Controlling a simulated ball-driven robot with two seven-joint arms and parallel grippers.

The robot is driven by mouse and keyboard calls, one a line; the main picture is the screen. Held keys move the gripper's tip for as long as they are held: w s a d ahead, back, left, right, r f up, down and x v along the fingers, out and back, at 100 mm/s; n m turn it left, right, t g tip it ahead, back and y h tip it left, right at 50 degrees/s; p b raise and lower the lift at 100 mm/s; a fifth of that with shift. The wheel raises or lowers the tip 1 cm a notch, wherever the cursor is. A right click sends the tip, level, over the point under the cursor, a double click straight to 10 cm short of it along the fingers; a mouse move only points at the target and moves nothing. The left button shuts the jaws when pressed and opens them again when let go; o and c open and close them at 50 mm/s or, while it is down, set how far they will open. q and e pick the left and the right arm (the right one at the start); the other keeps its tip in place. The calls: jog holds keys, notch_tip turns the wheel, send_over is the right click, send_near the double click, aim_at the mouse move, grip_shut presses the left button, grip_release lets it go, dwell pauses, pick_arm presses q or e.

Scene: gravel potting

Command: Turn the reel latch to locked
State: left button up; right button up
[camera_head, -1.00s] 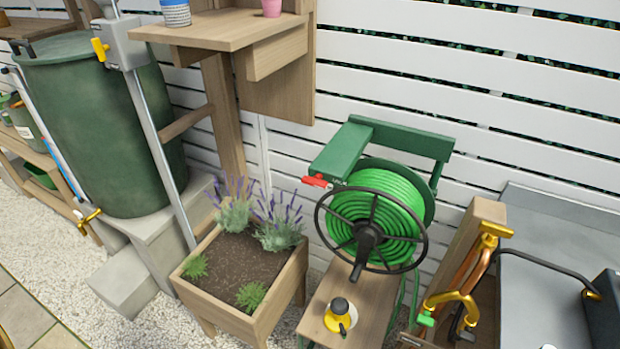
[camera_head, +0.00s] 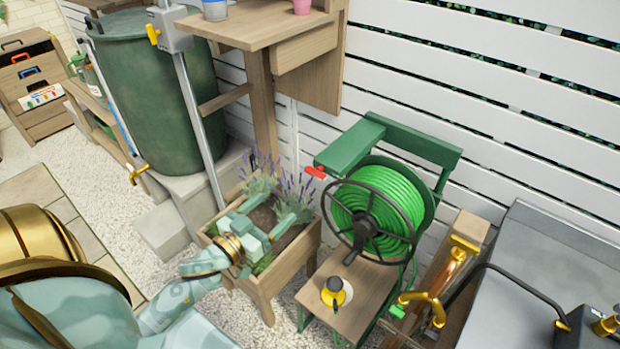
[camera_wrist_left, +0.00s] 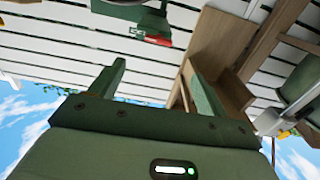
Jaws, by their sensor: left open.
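The reel latch (camera_head: 315,172) is a small red handle at the left end of the green bracket on top of the hose reel. It also shows in the left wrist view (camera_wrist_left: 157,41), beside a small red and green label (camera_wrist_left: 137,31). Its exact setting is too small to tell. The hose reel (camera_head: 345,194) carries coiled green hose and a black handwheel (camera_head: 364,222). My left gripper (camera_head: 272,208) is open and empty, over the planter, to the lower left of the latch and apart from it. My right gripper is not in view.
The wooden planter (camera_head: 293,262) with lavender stands below my left gripper. A wooden shelf (camera_head: 250,27) overhangs behind it. A green barrel (camera_head: 155,100) stands at the left.

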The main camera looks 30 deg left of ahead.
aim_at(313, 176)
pick_arm(q)
jog(key=w, duration=0.4)
jog(key=w+d, duration=0.1)
jog(key=w, duration=0.8)
jog(key=shift+w+d+b, duration=0.2)
jog(key=shift+w+b, duration=0.1)
jog(key=shift+b, duration=0.1)
jog(key=c, duration=1)
